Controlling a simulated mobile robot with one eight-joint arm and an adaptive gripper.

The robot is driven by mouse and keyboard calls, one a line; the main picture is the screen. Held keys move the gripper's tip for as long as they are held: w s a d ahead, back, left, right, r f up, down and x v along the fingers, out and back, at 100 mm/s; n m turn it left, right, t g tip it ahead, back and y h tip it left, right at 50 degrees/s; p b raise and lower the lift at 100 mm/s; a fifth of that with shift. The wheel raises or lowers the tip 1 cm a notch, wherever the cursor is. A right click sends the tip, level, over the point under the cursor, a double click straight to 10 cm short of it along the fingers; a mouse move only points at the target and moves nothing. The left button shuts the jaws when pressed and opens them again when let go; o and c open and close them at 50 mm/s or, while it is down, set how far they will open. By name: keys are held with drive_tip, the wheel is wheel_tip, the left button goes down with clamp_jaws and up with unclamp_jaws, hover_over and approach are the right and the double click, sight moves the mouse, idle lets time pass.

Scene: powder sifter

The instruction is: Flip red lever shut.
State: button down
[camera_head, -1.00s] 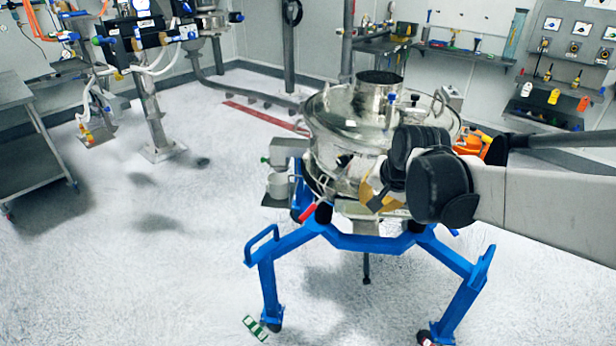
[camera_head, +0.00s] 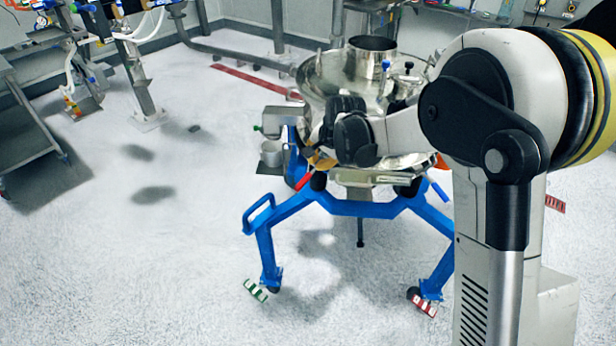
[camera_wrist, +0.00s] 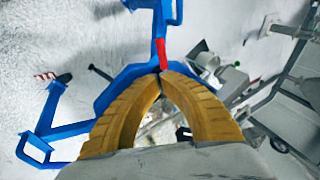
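The red lever (camera_head: 304,181) juts out at the front left of the sifter (camera_head: 333,76), above the blue frame. In the wrist view the red lever (camera_wrist: 161,53) lies just beyond my gripper's fingertips. My gripper (camera_wrist: 163,73) has two tan ridged fingers whose tips come together, with no object visible between them. I cannot tell whether the tips touch the lever. In the head view my gripper (camera_head: 316,164) is low in front of the steel bowl, just above and right of the lever, and my arm hides part of it.
The blue stand (camera_head: 360,208) carries the sifter and has a blue handle at its right side (camera_head: 440,190). A small metal cup (camera_head: 272,153) sits left of the sifter. Green-white and red-white feet markings show on the floor. Open floor lies to the left.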

sight(306, 181)
drive_tip(key=b+x, duration=0.5)
drive_tip(key=x, duration=0.9)
